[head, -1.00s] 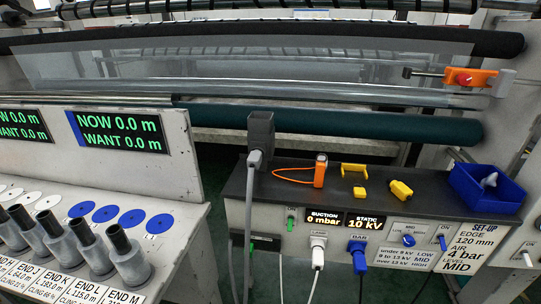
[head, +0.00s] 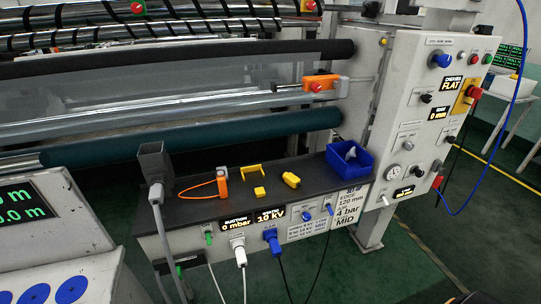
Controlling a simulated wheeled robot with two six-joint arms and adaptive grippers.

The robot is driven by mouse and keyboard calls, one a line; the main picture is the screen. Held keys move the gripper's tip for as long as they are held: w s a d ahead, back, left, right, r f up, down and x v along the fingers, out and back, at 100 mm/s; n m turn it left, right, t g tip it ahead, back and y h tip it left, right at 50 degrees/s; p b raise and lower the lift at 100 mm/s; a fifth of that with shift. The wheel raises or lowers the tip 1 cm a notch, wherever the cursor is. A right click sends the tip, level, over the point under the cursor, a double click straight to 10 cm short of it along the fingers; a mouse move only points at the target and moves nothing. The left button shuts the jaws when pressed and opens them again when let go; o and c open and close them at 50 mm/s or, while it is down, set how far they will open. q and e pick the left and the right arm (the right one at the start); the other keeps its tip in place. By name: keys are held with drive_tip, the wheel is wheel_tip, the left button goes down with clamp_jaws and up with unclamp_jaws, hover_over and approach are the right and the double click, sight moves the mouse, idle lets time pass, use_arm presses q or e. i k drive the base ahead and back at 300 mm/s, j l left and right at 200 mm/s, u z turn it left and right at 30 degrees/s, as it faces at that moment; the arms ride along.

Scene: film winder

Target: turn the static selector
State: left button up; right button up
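The static display (head: 270,215) on the front of the dark-topped bench reads 10 kV. To its right is a small panel with a blue selector knob (head: 307,216), whose setting is too small to read. Below it is a label (head: 306,230) with kV ranges, legible in the earlier frame as LOW, MID and one more level. The set-up card (head: 350,205) at the right ends with MID. Neither of my grippers is in view.
On the bench top (head: 210,205) lie an orange looped tool (head: 221,182), yellow pieces (head: 291,180) and a blue bin (head: 348,160). White (head: 239,252) and blue (head: 272,240) plugs with hanging cables stick out in front. A tall control cabinet (head: 420,110) stands right.

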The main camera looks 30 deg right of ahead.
sight(306, 218)
drive_tip(key=z, duration=1.15)
drive_tip(key=k+l, duration=0.25)
drive_tip(key=k+l+z, duration=0.15)
drive_tip(key=l, duration=0.3)
drive_tip(key=k, duration=0.1)
